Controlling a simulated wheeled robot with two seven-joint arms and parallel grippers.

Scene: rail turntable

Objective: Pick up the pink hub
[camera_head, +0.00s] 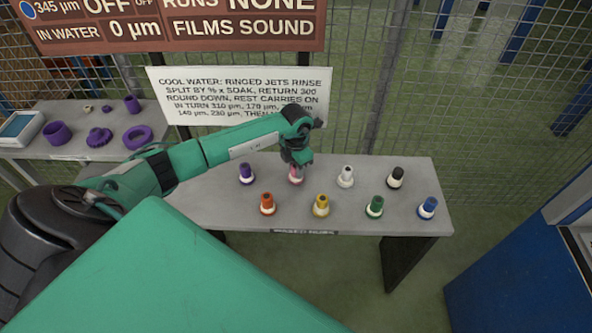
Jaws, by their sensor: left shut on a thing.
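The pink hub (296,178) stands in the back row on the grey table (400,218), between a purple hub (246,173) and a white hub (345,177). My left gripper (297,164) reaches down from above and is shut on the pink hub's upper part. The gripper hides the top of the hub. The hub looks upright, and I cannot tell whether its base is still touching the table. My right gripper is not in view.
Close by stand orange (267,204), yellow (321,206), green (374,207), blue (427,208) and black (396,178) hubs. A sign (215,90) and wire fence rise behind. A left table (75,150) holds purple parts. A blue cabinet (515,280) is at right.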

